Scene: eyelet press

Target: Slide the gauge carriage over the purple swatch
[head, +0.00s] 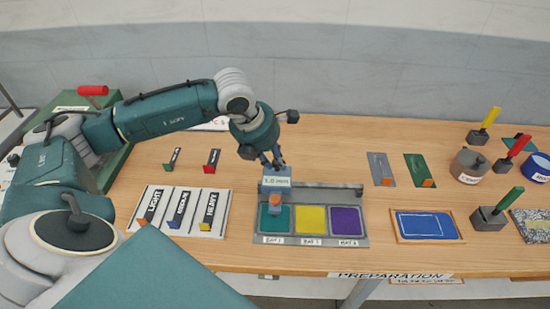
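The gauge carriage (277,185) is a blue-grey block with a white label and an orange tip below. It stands at the left end of a grey rail frame (325,190), over the teal swatch (272,224). The yellow swatch (310,220) is in the middle bay and the purple swatch (345,221) is in the right bay, both uncovered. My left gripper (274,163) points down at the top of the carriage, close to or touching it. Its fingers look close together, but whether they grip the carriage cannot be told. My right gripper is not in view.
A white tray of labelled weights (180,211) lies left of the frame. A blue panel in a wooden frame (426,225) lies to its right. Several handled tools and round pots (469,166) stand at the far right. The rail right of the carriage looks clear.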

